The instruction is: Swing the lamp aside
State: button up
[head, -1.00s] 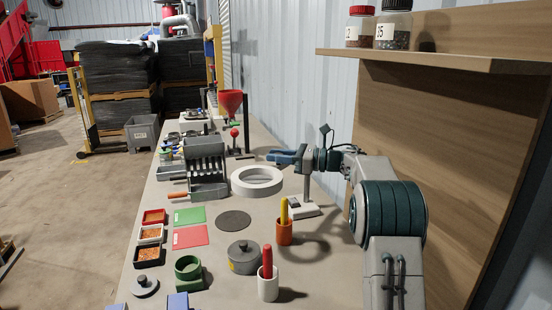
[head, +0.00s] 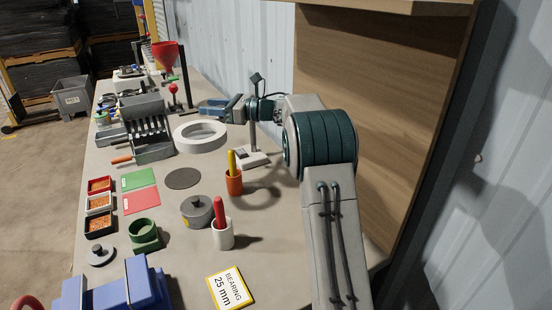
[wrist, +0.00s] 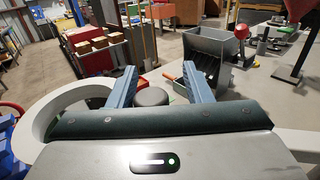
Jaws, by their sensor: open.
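The lamp appears to be the white ring (head: 178,138), lying level on the far side of a grey post with a pale base (head: 252,160). The ring also shows at the left of the wrist view (wrist: 42,118). How the ring joins the post is hidden. My gripper (head: 207,108) is open, its blue fingers pointing left, just beyond and above the ring in the head picture. In the wrist view my gripper (wrist: 160,70) has its two fingers apart with nothing held. I cannot tell whether it touches the lamp.
A grey slotted machine (head: 145,118) with an orange handle stands left of the ring. A red funnel (head: 165,54) is behind. The wood panel (head: 375,110) bounds the right.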

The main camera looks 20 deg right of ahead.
jog(key=w+a+m+t+h+p, duration=0.4)
jog(key=w+m+t+h+p, duration=0.3)
jog(key=p, duration=0.7)
jog(key=s+d+r+m+h+b, duration=0.1)
jog(key=s+d+m+h+b, duration=0.55)
jog(key=s+d, duration=0.65)
jog(key=s+d+f+m+g+h+b, duration=0.1)
jog(key=s+f+m+g+h, duration=0.1)
jog(key=s+m, duration=1)
jog(key=s+d+f+m+g+h+b, duration=0.1)
jog(key=s+f+m+g, duration=0.3)
jog(key=s+m, duration=0.9)
jog(key=shift+m+g+h, duration=0.35)
jog(key=shift+m+g, duration=0.7)
jog(key=shift+g, duration=0.05)
